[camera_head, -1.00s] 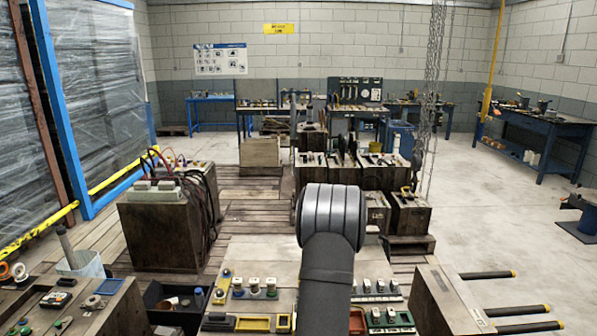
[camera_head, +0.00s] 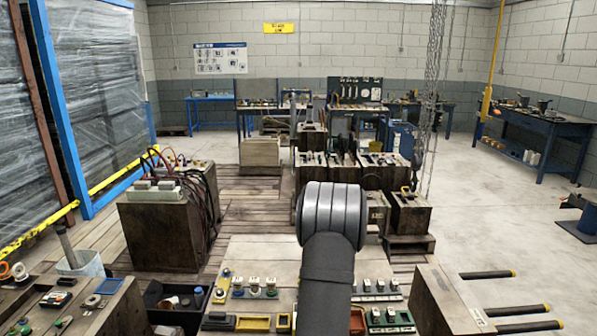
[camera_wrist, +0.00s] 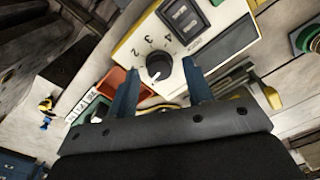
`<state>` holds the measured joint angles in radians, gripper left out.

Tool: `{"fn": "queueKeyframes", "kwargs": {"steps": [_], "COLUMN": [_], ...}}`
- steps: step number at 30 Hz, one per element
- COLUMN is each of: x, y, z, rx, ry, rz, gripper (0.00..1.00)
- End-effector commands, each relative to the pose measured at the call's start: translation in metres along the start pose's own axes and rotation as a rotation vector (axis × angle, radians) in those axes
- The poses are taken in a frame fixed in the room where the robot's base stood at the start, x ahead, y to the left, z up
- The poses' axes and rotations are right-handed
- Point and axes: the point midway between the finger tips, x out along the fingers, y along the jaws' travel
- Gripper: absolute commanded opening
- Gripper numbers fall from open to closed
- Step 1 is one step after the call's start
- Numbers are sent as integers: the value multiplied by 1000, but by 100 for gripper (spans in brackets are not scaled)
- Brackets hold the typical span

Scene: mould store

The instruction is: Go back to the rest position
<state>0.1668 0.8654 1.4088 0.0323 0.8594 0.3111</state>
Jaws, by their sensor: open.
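My gripper (camera_wrist: 160,98) shows in the wrist view with its two blue fingers apart and nothing between them. Beyond the fingertips is a cream device with a black knob (camera_wrist: 159,66) and a numbered dial; I cannot tell whether the fingers touch it. In the head view my dark arm rises over the middle of the wooden workbench (camera_head: 270,250), and my gripper is hidden behind it.
Small knobbed parts (camera_head: 254,287) stand on the bench left of my arm, and switch-like blocks (camera_head: 380,286) stand to its right. Trays line the front edge. A wooden block with black rods (camera_head: 445,300) is at the right. Open floor (camera_head: 490,230) lies beyond.

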Motion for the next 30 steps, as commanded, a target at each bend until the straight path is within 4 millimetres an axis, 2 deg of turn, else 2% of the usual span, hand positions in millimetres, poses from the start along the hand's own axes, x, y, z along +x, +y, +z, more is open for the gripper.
{"fn": "queueKeyframes", "kwargs": {"steps": [15, 29, 30], "x": [0, 0, 0], "y": [0, 1, 1], "z": [0, 0, 0], "rx": [349, 395, 395], "ry": [10, 11, 11], "rz": [0, 0, 0], "gripper": [47, 47, 55]}}
